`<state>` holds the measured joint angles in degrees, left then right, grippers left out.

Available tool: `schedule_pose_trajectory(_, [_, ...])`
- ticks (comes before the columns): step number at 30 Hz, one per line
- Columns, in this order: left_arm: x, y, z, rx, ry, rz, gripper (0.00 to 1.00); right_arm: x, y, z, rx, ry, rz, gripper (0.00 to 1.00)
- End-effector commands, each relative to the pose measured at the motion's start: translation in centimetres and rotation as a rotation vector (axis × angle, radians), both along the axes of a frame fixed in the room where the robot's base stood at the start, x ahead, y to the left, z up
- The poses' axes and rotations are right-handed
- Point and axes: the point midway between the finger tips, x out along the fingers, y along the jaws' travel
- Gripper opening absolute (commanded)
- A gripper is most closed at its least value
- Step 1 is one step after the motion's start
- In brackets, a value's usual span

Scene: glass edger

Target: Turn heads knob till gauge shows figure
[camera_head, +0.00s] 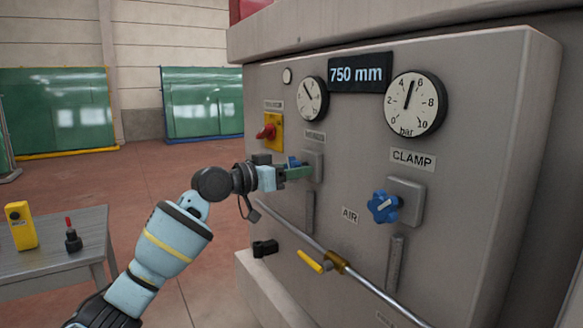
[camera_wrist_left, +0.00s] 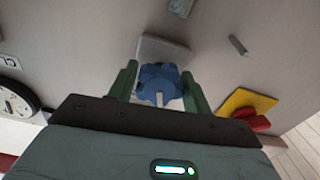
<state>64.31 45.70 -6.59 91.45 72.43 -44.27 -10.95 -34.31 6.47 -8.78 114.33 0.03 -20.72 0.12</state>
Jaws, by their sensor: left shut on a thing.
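A blue knob (camera_head: 293,162) sits on a grey square plate under the left gauge (camera_head: 312,98). The label between them is too small to read. My left gripper (camera_head: 288,172) is shut on this knob. In the left wrist view the blue knob (camera_wrist_left: 157,84) sits between its two green fingers, with a pale mark on its front. The left gauge's dark needle slants to the upper left; its figures are too small to read surely. A display (camera_head: 360,74) reads 750 mm. My right gripper is not in view.
A second blue knob (camera_head: 383,206) sits under the CLAMP label (camera_head: 413,159) and the bar gauge (camera_head: 415,103), its needle between 4 and 6. A yellow-handled AIR valve (camera_head: 312,262) and pipe lie below.

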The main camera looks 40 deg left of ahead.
Motion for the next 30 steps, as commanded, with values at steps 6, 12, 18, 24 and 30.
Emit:
schedule_pose_trajectory(6, [-0.3, -0.1, 0.8, -0.148, 0.056, -0.004, 0.26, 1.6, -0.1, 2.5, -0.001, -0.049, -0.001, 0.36])
schedule_pose_trajectory(12, [-0.3, -0.2, 0.9, -0.308, 0.12, -0.004, 0.26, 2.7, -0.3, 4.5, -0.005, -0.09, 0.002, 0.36])
schedule_pose_trajectory(18, [-0.2, -0.2, 0.6, -0.451, 0.183, -0.005, 0.26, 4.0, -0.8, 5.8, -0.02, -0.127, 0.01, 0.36])
schedule_pose_trajectory(24, [-0.1, -0.2, 0.3, -0.56, 0.23, -0.003, 0.26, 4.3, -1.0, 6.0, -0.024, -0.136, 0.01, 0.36])
schedule_pose_trajectory(30, [-0.1, -0.2, 0.2, -0.624, 0.258, -0.002, 0.26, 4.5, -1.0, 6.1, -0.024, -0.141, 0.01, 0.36])
